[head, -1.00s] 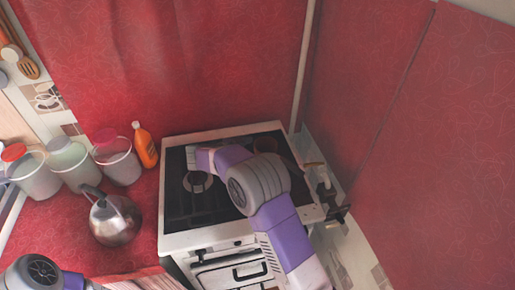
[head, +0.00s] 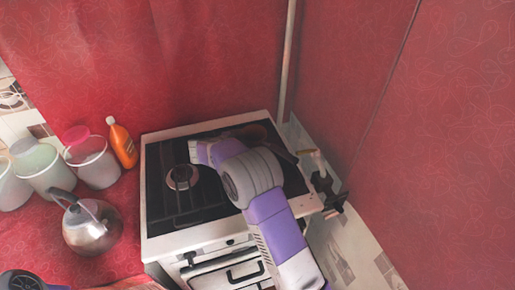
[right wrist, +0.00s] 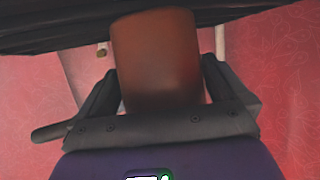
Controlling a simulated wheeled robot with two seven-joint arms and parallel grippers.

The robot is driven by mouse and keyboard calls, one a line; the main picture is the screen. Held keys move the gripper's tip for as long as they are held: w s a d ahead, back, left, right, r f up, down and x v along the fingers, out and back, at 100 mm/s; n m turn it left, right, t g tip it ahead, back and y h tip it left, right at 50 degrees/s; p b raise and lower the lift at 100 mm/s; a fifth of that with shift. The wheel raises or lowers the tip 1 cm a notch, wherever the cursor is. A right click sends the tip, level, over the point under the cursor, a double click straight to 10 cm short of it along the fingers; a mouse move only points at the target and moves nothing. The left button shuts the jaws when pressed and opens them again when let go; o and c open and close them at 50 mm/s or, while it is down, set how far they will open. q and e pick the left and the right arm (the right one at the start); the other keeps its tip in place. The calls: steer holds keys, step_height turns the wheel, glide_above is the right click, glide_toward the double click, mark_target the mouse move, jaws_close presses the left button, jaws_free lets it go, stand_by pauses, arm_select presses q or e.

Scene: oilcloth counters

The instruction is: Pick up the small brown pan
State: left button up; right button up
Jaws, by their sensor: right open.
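The small brown pan (head: 256,130) stands at the back right of the stove top in the head view, partly hidden behind my right arm. In the right wrist view a brown, rounded part, which looks like the pan (right wrist: 157,60), fills the space between the two dark fingers of my right gripper (right wrist: 158,82). The fingers are apart, one on each side of it, with no clear contact. In the head view the right gripper's fingers are hard to make out past the purple arm. My left gripper is out of view; only part of that arm shows at bottom left.
The white stove (head: 190,247) has a dark hob with an empty burner (head: 183,177) at left. A kettle (head: 90,226), several canisters and an orange bottle (head: 122,143) stand on the red counter to the left. A red wall closes the right side.

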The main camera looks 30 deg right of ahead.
steer(key=shift+w+d+f, duration=0.1)
steer(key=shift+d+f, duration=0.15)
steer(key=shift+d, duration=0.3)
steer(key=shift+r, duration=0.1)
steer(key=c, duration=1.2)
steer(key=shift+r, duration=0.2)
